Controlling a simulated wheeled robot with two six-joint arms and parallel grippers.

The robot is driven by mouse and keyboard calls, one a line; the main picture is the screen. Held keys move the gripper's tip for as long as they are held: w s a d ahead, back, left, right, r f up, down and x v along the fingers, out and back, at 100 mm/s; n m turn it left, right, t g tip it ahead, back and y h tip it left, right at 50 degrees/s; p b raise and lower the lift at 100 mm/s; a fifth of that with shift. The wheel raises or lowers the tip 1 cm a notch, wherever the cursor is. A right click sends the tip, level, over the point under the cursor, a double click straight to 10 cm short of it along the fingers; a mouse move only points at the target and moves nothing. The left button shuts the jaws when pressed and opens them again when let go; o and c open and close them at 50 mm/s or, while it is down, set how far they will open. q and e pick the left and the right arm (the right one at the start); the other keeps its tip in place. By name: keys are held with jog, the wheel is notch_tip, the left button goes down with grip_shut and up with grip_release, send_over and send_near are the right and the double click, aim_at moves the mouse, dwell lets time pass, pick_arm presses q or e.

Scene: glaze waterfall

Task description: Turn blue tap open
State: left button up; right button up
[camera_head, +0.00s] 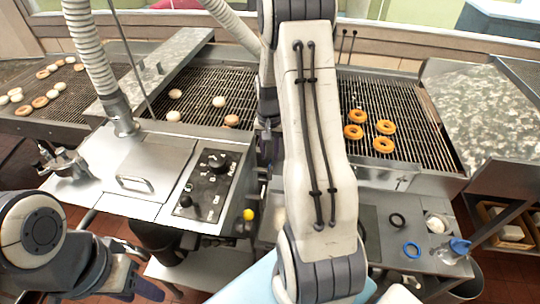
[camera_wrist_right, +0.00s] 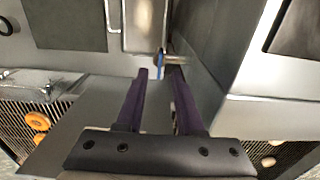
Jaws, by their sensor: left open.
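The blue tap (camera_wrist_right: 161,66) shows in the right wrist view as a small narrow blue handle beside a short metal pipe, close to a steel corner. My right gripper (camera_wrist_right: 160,73) has two purple fingers standing apart, and the blue handle appears between or just beyond their tips. I cannot tell whether they touch it. In the head view my right arm covers the middle, and the tap cannot be made out there. My left gripper (camera_head: 138,287) is at the lower left of the head view, open, partly cut off by the picture edge, away from the tap.
A control box (camera_head: 205,190) with black knobs stands left of my right arm. Orange rings lie on the right grate (camera_head: 400,105), and pale ones on the left grate (camera_head: 205,85). Steel walls flank the right fingers closely.

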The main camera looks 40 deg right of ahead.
jog(key=shift+f+p, duration=0.35)
jog(key=shift+f, duration=1.35)
grip_shut()
